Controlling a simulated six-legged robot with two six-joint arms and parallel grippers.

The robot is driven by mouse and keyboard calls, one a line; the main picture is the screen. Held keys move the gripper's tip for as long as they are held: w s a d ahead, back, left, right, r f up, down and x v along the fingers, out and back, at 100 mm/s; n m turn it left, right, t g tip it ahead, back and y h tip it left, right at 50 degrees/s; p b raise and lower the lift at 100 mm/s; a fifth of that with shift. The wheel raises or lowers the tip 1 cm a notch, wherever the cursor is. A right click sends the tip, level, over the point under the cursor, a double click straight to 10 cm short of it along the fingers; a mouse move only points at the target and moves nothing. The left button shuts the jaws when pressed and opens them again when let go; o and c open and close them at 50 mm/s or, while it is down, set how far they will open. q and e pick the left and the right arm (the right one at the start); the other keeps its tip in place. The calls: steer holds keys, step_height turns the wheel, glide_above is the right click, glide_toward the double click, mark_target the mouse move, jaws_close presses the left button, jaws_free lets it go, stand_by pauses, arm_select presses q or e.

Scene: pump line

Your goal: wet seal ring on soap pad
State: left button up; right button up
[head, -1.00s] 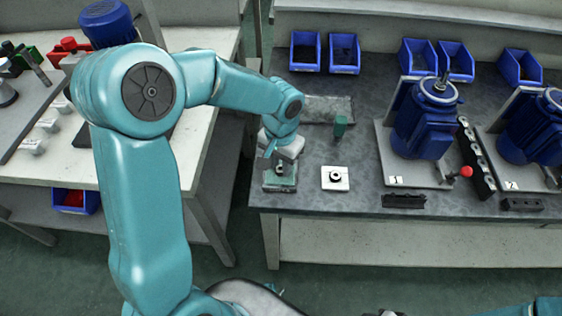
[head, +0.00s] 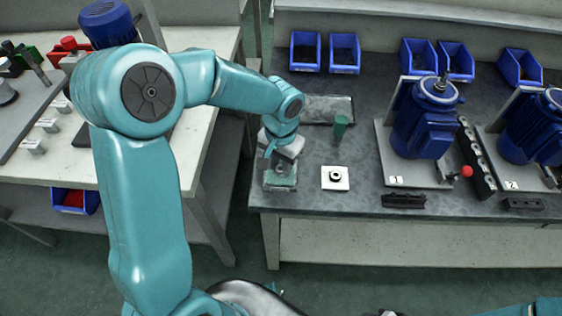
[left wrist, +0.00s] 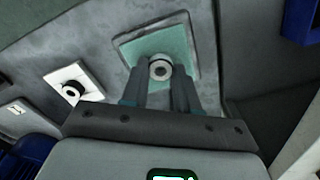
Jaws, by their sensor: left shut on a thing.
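The soap pad (head: 281,181) is a green-teal square in a pale tray at the front left of the dark bench; it also shows in the left wrist view (left wrist: 131,48). My left gripper (head: 278,165) is low over the pad. In the left wrist view, its fingers (left wrist: 160,78) are shut on the seal ring (left wrist: 160,66), a small pale ring with a dark rim. The ring is over the middle of the pad; I cannot tell if it touches the surface. My right gripper is not in view.
A white square plate (head: 335,184) with a dark ring-shaped part (head: 335,175) lies right of the pad. A green cup (head: 340,125) stands behind it. Blue pumps (head: 424,118) and blue bins (head: 305,50) are further off. The bench's front edge is close to the pad.

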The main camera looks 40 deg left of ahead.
arm_select(q)
step_height(320, 180, up, 7)
steer(key=p, duration=0.5)
stand_by(0.4)
